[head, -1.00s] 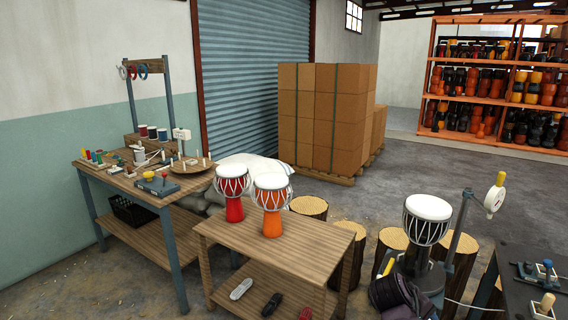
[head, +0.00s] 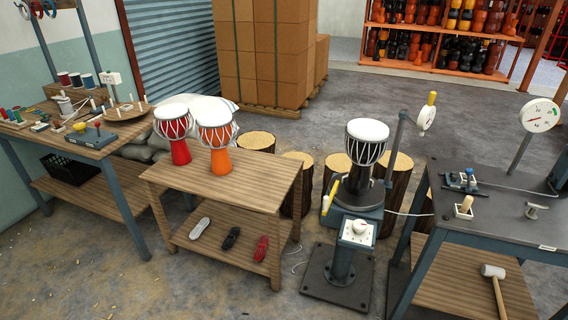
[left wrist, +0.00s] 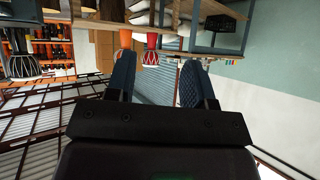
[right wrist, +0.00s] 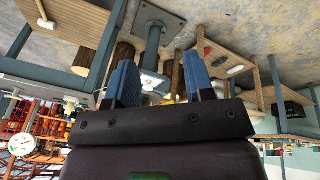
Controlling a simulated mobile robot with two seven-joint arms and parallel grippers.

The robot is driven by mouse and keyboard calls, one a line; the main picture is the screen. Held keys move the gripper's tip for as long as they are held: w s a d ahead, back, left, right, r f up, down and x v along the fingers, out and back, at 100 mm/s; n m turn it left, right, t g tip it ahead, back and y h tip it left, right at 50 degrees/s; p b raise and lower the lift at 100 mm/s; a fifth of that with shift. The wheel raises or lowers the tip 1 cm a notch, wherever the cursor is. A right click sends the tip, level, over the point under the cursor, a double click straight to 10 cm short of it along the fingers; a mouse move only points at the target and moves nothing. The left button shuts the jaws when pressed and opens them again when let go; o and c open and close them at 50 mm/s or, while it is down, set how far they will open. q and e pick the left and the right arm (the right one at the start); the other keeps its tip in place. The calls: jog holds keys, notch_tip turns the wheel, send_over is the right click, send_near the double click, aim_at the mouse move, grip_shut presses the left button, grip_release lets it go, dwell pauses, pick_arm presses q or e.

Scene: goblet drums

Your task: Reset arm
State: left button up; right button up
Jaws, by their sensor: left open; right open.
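My left gripper (left wrist: 155,82) shows in the left wrist view with its two blue fingers apart and nothing between them. My right gripper (right wrist: 163,85) shows in the right wrist view, also open and empty. Neither gripper nor arm appears in the head view now. A red goblet drum (head: 175,131) and an orange goblet drum (head: 216,138) stand upright on a low wooden table (head: 255,190). A black goblet drum (head: 364,150) with a white head stands on a grey machine stand (head: 355,237).
A workbench (head: 60,147) with small parts stands at left. A dark table (head: 500,215) with a dial gauge (head: 540,115) and a mallet (head: 495,280) stands at right. Log stools (head: 395,175) stand behind the stand. Stacked cartons (head: 265,50) and orange shelves (head: 440,45) are farther back.

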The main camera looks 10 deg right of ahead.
jog(key=s+a+r+y, duration=0.1)
jog(key=s+r, duration=0.1)
jog(key=s, duration=0.2)
pick_arm(q)
notch_tip(320, 180, down, 14)
jog(key=w+d+m+h+b, duration=0.1)
jog(key=w+d+m+b, duration=0.1)
jog(key=b, duration=2)
pick_arm(e)
jog(key=w+a+f+n+t+y, duration=0.1)
jog(key=w+f+t, duration=0.3)
jog(key=f, duration=0.9)
jog(key=w+a+f+n+t+y, duration=0.1)
jog(key=w+f+n+t, duration=0.3)
jog(key=f, duration=0.8)
pick_arm(q)
notch_tip(320, 180, up, 12)
jog(key=s+a+n+p, duration=0.1)
jog(key=p, duration=1.7)
jog(key=shift+s+a+f+n+y, duration=0.15)
jog(key=shift+a+f+n+y, duration=0.1)
jog(key=shift+n+y, duration=0.15)
pick_arm(e)
notch_tip(320, 180, up, 12)
jog(key=d+m+h, duration=0.1)
jog(key=m, duration=0.3)
jog(key=shift+f+m, duration=0.25)
jog(key=shift+m, duration=0.05)
